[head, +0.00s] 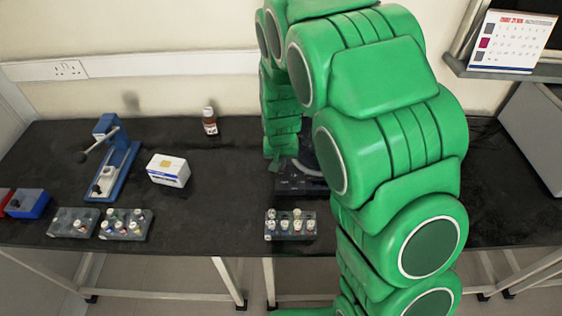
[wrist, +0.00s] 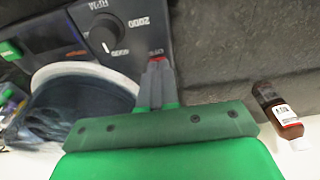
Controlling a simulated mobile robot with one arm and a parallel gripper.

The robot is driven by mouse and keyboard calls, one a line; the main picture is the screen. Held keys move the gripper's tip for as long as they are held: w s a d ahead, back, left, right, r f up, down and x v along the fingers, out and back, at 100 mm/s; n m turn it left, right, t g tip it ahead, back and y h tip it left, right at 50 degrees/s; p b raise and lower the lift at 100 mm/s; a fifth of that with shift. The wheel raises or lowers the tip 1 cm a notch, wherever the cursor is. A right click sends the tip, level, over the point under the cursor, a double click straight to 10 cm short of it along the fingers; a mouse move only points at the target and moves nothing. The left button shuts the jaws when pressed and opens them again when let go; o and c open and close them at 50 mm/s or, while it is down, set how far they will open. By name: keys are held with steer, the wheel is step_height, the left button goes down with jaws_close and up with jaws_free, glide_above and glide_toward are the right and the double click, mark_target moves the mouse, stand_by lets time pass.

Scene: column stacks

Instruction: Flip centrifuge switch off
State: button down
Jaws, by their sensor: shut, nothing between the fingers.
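The centrifuge (head: 290,187) stands on the black bench in the head view, mostly hidden behind my green arm. In the wrist view its dark control panel (wrist: 85,12) fills the upper left, with a black round dial (wrist: 107,35) and white speed numbers. A light rim around a dark round bowl (wrist: 85,100) is below the dial.
A brown bottle (head: 209,121) stands at the back of the bench; it also shows in the wrist view (wrist: 277,110). A vial rack (head: 290,226) sits in front of the centrifuge. A white box (head: 168,170) and a blue press-like stand (head: 118,165) are to the left.

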steer(key=shift+s+f, duration=0.2)
steer(key=shift+f, duration=0.5)
steer(key=shift+w+r, duration=0.4)
steer(key=shift+w, duration=0.3)
steer(key=shift+w+d, duration=0.1)
steer(key=shift+w, duration=0.25)
steer(key=shift+w+r, duration=0.2)
steer(key=shift+r, duration=0.4)
steer(key=s+r, duration=0.3)
steer(key=r, duration=1)
steer(key=shift+s+r, duration=0.15)
steer(key=shift+s, duration=0.25)
